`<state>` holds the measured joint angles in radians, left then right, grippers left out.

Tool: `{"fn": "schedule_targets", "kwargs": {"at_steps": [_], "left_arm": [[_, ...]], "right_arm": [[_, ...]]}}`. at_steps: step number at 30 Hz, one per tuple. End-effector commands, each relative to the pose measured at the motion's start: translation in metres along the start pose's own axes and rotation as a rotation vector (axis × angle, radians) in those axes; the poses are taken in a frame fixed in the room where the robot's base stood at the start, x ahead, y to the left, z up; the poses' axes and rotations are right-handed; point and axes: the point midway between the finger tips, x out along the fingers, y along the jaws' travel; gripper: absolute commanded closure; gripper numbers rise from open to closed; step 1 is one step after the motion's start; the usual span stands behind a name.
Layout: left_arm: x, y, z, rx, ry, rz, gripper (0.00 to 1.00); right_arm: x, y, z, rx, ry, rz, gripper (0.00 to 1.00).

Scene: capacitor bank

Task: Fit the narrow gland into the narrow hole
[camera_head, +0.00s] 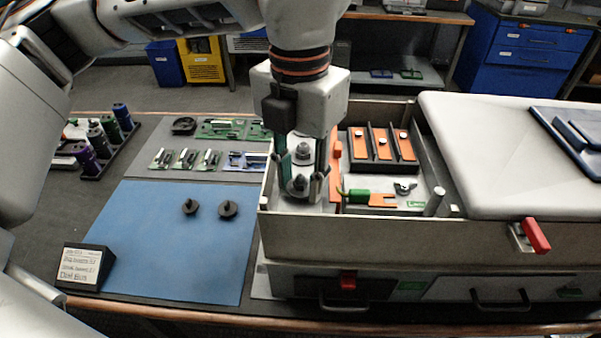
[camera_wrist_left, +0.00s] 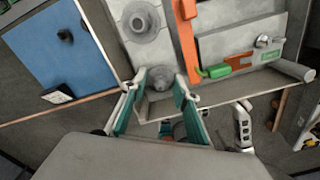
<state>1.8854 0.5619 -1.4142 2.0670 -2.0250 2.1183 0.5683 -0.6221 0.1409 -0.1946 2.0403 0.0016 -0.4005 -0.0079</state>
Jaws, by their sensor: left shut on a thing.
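My left gripper (camera_head: 306,182) points down into the left end of the open grey box. Its fingers are shut on a grey, round, stepped piece, which looks like a gland (camera_head: 299,184); it also shows between the fingertips in the left wrist view (camera_wrist_left: 160,79). I cannot tell whether its base is seated in a hole. A second grey, round, flanged piece (camera_wrist_left: 145,22) stands on the pale strip behind it. Two dark knobbed pieces (camera_head: 190,206) (camera_head: 228,209) stand on the blue mat. The narrow hole is not visible. My right gripper is not in view.
The box wall (camera_head: 350,237) runs close in front of the gripper. An orange divider (camera_head: 335,160) and a green connector (camera_head: 358,196) lie to its right. A white cover (camera_head: 470,150) closes the right side. The blue mat (camera_head: 170,260) is mostly clear.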

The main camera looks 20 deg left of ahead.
Motion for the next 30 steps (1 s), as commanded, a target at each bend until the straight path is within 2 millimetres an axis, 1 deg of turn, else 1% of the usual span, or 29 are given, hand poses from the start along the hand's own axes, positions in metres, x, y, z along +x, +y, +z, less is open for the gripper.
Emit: {"fn": "schedule_targets", "kwargs": {"at_steps": [8, 9, 10, 11, 20, 23, 26, 29, 30], "left_arm": [[0.004, 0.0, 0.0, 0.0, 0.001, 0.0, 0.83], [0.004, 0.0, 0.0, 0.001, 0.002, 0.0, 0.6], [0.004, 0.0, 0.0, 0.001, 0.002, 0.0, 0.53], [0.004, 0.0, 0.0, 0.001, 0.002, 0.0, 0.51], [0.004, 0.0, 0.0, 0.001, 0.002, 0.0, 0.51], [0.0, 0.0, 0.0, 0.0, 0.0, 0.0, 0.51], [-0.011, 0.0, 0.001, 0.0, -0.004, 0.0, 0.51], [-0.029, 0.0, 0.001, -0.001, -0.004, 0.0, 0.51], [-0.038, 0.0, 0.001, -0.001, -0.006, 0.001, 0.51]], "right_arm": [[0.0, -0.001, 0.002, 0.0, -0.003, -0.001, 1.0], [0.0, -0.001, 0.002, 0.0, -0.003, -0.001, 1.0], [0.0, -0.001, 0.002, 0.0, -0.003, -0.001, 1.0], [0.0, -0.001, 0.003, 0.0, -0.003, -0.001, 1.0], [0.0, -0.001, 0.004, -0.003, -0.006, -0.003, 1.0], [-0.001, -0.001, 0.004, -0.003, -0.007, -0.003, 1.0], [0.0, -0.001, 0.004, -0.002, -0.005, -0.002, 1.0], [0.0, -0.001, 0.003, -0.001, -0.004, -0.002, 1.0], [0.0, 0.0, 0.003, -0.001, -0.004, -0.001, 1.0]]}}
